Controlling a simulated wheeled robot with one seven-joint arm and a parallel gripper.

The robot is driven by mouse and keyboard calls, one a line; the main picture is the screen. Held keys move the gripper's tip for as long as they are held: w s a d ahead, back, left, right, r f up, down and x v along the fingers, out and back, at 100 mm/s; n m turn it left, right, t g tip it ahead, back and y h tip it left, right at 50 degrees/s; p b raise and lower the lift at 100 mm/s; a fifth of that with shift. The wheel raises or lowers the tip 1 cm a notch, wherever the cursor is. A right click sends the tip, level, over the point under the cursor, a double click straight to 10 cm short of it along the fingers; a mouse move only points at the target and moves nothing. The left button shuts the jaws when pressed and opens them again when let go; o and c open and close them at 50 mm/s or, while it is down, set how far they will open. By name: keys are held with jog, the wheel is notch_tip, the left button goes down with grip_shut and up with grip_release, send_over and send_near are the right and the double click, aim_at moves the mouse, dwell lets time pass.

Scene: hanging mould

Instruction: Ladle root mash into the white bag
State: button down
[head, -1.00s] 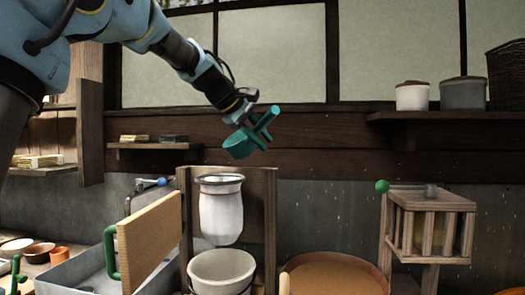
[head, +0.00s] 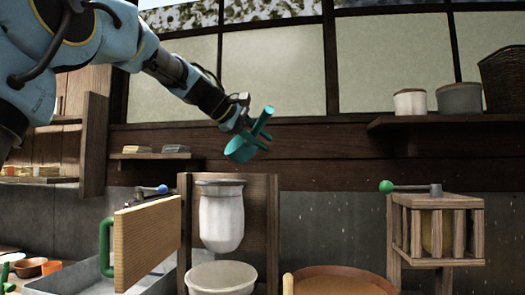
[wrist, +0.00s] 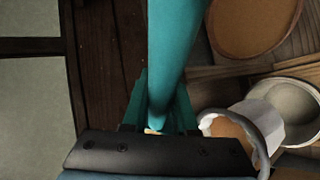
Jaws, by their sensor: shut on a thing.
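My gripper (head: 243,122) is shut on a teal ladle (head: 241,149), whose cup hangs above and slightly right of the bag in the head view. The ladle's handle (wrist: 172,50) fills the middle of the wrist view; the cup's contents cannot be seen. The white bag (head: 221,218) hangs upright from a ring on a wooden frame. Its open mouth (wrist: 230,132) shows brownish inside in the wrist view. Brown root mash, as it appears, fills a round wooden tub (head: 298,277) at the lower right; it also shows in the wrist view (wrist: 262,22).
A pale bucket (head: 222,278) stands under the bag. A wooden board with a green handle (head: 150,240) stands left of it. A slatted wooden box (head: 438,228) is at right. Shelves with lidded jars (head: 459,98) line the wall behind.

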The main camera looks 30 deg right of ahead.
jog(key=shift+a+f+h+b, duration=0.25)
jog(key=shift+h+b, duration=0.65)
jog(key=shift+b, duration=2.2)
jog(key=h+b, duration=0.1)
jog(key=b, duration=0.3)
jog(key=a+h+b, duration=0.1)
jog(key=b, duration=0.2)
jog(key=h+b, duration=0.1)
jog(key=b, duration=0.3)
jog(key=shift+s+a+f+t+b, duration=0.1)
jog(key=shift+a+f+t+b, duration=0.1)
jog(key=shift+f+t+b, duration=0.1)
jog(key=h+b, duration=0.1)
jog(key=b, duration=0.3)
jog(key=a+h+b, duration=0.1)
jog(key=b, duration=0.3)
jog(key=shift+f+h+b, duration=0.3)
jog(key=shift+a+r+h+b, duration=0.1)
jog(key=shift+a+h+b, duration=0.2)
jog(key=shift+b, duration=0.55)
jog(key=shift+r, duration=0.1)
